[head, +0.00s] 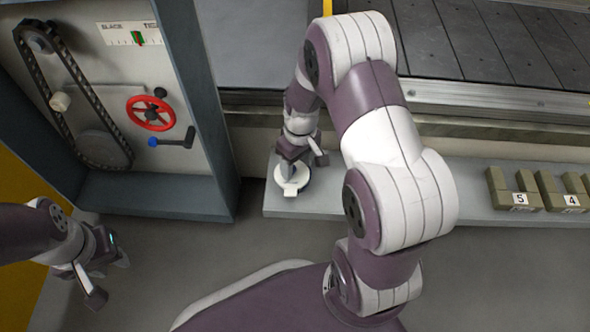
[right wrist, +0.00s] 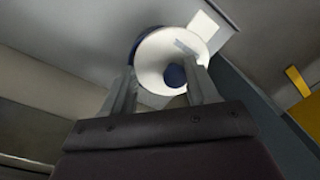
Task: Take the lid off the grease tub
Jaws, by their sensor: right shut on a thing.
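The grease tub (head: 309,181) stands on the grey ledge, its dark blue side showing as a thin edge. Its round white lid (head: 280,187) covers it from above. In the right wrist view the lid (right wrist: 150,65) has a blue knob (right wrist: 176,76) in its middle, and the tub's blue edge (right wrist: 136,42) shows beside it. My right gripper (head: 288,172) points down over the lid and is shut on the knob. I cannot tell whether the lid is raised. My left gripper (head: 112,280) is open and empty, low at the left, away from the tub.
The grey ledge (head: 400,200) is bare to the right as far as the numbered blocks (head: 514,190). A cabinet with a red handwheel (head: 150,113) and a blue-knobbed lever (head: 172,142) stands left. The slat conveyor (head: 480,45) runs behind.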

